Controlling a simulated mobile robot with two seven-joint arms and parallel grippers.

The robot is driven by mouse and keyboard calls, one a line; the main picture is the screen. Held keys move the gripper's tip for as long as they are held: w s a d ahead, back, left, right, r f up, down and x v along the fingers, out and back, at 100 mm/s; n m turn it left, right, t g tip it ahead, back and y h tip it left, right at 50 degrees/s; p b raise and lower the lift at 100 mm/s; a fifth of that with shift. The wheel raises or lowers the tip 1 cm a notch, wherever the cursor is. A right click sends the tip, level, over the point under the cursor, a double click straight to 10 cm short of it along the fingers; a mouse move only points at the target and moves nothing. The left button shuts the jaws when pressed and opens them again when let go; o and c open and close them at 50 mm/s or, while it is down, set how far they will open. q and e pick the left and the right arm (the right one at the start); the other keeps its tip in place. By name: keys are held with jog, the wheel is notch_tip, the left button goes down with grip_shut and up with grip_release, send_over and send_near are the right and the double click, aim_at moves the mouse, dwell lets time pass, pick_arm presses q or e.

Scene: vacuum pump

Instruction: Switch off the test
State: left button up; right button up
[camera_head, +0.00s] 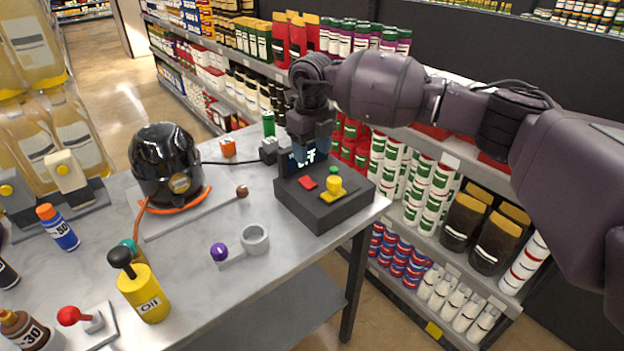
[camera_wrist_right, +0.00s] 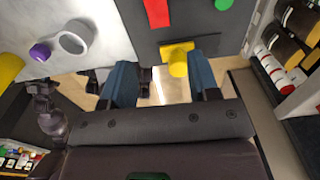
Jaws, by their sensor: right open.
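The dark grey control box (camera_head: 323,210) stands at the right end of the table. On its top are a yellow switch (camera_head: 334,186), a green knob (camera_head: 333,171) and a flat red piece (camera_head: 307,183). A lit display at its back is partly hidden by my right gripper. My right gripper (camera_head: 305,148) points down at the back of the box, open and empty. In the right wrist view, its blue fingers (camera_wrist_right: 162,82) are apart, with the yellow switch (camera_wrist_right: 178,62) appearing between them; I see no contact. My left gripper is not in view.
A black vacuum pump (camera_head: 165,165) with an orange base stands on the table. A grey ring (camera_head: 255,239), a purple ball (camera_head: 219,252), a yellow oil bottle (camera_head: 142,288) and a red-knobbed lever (camera_head: 72,316) stand nearer. Stocked shelves (camera_head: 440,165) rise behind.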

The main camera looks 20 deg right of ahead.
aim_at(312, 186)
notch_tip(312, 186, down, 9)
jog(key=shift+r+b, duration=0.15)
jog(key=shift+b, duration=0.2)
